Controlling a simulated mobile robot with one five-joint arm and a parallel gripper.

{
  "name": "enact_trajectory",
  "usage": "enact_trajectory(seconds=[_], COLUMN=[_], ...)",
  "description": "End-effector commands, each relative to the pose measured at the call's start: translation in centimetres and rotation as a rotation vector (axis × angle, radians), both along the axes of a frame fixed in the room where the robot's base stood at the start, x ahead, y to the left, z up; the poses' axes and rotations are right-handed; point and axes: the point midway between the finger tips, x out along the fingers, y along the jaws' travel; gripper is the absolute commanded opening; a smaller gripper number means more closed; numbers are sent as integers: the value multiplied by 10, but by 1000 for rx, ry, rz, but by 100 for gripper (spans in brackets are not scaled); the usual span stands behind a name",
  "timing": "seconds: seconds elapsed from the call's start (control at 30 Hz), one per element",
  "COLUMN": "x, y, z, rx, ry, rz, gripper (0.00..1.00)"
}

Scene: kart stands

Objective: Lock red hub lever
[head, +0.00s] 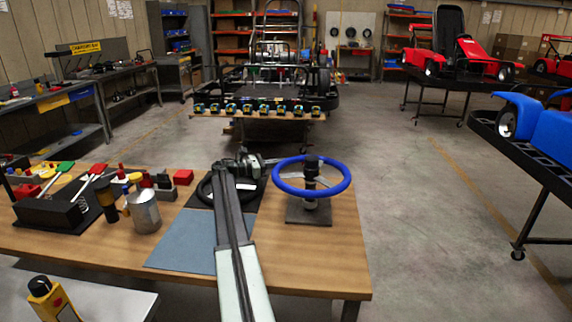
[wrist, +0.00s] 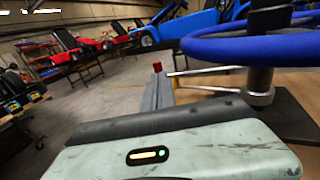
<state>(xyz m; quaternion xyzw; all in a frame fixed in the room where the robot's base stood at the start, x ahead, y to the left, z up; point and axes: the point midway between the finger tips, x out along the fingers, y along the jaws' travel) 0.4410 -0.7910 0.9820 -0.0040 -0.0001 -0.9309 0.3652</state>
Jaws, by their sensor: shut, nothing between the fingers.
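A blue steering wheel (head: 335,189) sits on a dark hub post (head: 311,175) with a dark square base at the right of the workbench. In the wrist view the wheel's rim (wrist: 270,47) and grey post (wrist: 259,85) are close on the right. Light rods run leftward from the post. A small red piece (wrist: 157,67) shows just beyond my gripper's fingers; it may be the red lever's end, but I cannot tell if they touch. My gripper (head: 252,160) is shut and empty, just left of the wheel; its grey fingers show in the wrist view (wrist: 159,92).
The workbench (head: 325,255) holds a black wheel, a blue mat (head: 185,241), a metal can (head: 144,212) and several small parts at left. A kart on a stand (head: 265,90) is behind. A blue kart (head: 545,120) stands right. Floor between is clear.

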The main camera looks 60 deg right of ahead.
Motion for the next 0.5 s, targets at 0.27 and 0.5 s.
enact_trajectory(seconds=[0.27,0.5], x=[46,61], y=[45,61], z=[-1,-1], rx=[1,1], ry=[-1,-1], rz=[3,1], gripper=[0,0])
